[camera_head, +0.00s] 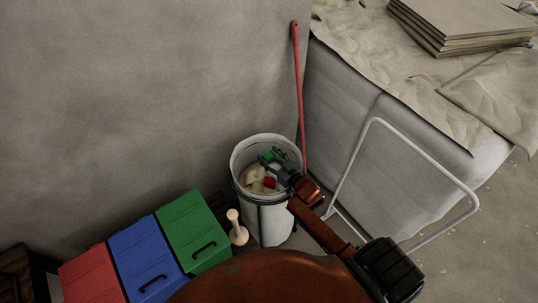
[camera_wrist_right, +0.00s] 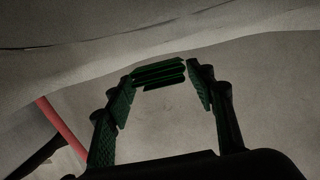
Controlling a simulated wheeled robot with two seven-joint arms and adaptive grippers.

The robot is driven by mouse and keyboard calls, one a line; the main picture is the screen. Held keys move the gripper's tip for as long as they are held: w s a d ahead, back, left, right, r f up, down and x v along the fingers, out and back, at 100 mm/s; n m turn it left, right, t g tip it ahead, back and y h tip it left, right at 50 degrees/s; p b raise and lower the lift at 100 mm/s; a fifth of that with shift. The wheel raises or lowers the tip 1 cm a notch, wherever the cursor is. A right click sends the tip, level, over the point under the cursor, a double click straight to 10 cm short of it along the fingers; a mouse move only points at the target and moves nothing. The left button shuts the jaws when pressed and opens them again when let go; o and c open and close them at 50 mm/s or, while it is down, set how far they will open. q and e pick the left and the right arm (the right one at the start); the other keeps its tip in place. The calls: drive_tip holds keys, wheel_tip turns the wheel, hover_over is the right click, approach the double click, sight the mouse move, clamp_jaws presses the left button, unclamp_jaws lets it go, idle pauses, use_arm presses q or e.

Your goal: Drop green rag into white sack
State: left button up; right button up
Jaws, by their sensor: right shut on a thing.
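The white sack (camera_head: 264,217) stands upright against the wall in the head view, its round mouth open at the top. My right gripper (camera_head: 272,159) reaches over this mouth from the lower right. It is shut on the green rag (camera_head: 266,155), a small dark green bit at its fingertips. My arm hides part of the sack's right side. My left gripper is not in view.
Cream and red pieces (camera_head: 257,180) lie inside the sack. A red pole (camera_head: 297,75) leans behind it. A pale metal frame (camera_head: 352,165) stands to the right. Red, blue and green lidded bins (camera_head: 150,255) and a pale wooden plunger-like item (camera_head: 236,228) are at lower left.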

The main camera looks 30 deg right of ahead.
drive_tip(key=o, duration=0.8)
drive_tip(key=shift+o, duration=0.2)
drive_tip(key=v, duration=1.2)
